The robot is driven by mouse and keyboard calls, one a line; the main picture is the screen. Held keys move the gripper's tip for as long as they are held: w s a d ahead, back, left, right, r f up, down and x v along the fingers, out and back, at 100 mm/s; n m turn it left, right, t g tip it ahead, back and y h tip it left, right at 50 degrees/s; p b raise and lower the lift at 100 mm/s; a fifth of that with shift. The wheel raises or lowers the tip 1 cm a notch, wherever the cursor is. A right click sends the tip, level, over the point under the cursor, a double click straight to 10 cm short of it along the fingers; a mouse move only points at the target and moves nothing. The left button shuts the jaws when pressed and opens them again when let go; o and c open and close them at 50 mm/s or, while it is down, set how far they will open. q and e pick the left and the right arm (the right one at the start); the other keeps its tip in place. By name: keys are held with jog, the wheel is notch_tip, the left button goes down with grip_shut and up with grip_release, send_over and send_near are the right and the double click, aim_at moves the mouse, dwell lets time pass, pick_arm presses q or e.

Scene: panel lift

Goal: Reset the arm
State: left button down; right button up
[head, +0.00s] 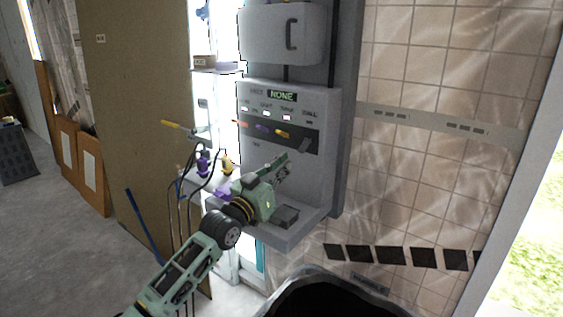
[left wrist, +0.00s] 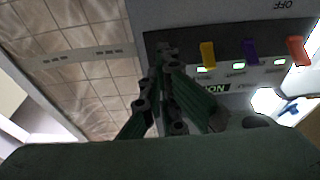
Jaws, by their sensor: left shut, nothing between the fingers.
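My left gripper (head: 281,163) is shut and empty in front of the grey control panel (head: 255,100), below its row of coloured levers. In the left wrist view, its closed fingers (left wrist: 164,50) point at the dark strip, beside the yellow lever (left wrist: 207,54). The purple lever (left wrist: 250,50) and red lever (left wrist: 296,48) lie farther right there. In the head view, the red (head: 240,124), purple (head: 262,128) and yellow (head: 282,133) levers stand in a row above the gripper. Whether the fingers touch the panel is unclear. My right gripper is out of view.
A grey ledge (head: 300,232) juts out below the panel. Cables with a purple plug (head: 203,165) and a yellow plug (head: 227,163) hang left of it. A black bin-like container (head: 340,297) stands below. A tiled wall (head: 430,180) is at the right.

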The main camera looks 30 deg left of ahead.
pick_arm(q)
jog(key=s+d+f+m+g, duration=0.1)
jog(key=s+d+f+g, duration=0.3)
jog(key=f, duration=0.4)
jog(key=s+d+f+g, duration=0.1)
jog(key=s+d+f, duration=0.45)
jog(key=f, duration=0.35)
jog(key=s+d+f+m+g, duration=0.1)
jog(key=s+d+f+g, duration=0.25)
jog(key=s+f, duration=0.35)
jog(key=s+f+n+g+y, duration=0.1)
jog(key=s+f+g, duration=0.25)
jog(key=s, duration=0.55)
jog(key=s+d+f+g+y, duration=0.15)
jog(key=s+f, duration=0.25)
jog(key=s, duration=0.6)
jog(key=s+a+f+n+g, duration=0.1)
jog(key=s+f+g, duration=0.3)
jog(key=s, duration=0.5)
notch_tip(320, 180, down, 24)
jog(key=s, duration=0.1)
jog(key=s+a+f+g, duration=0.2)
jog(key=s+f, duration=1.5)
jog(key=shift+s+a+f+m, duration=0.2)
jog(key=shift+s+a+m, duration=0.05)
jog(key=shift+s+m, duration=0.15)
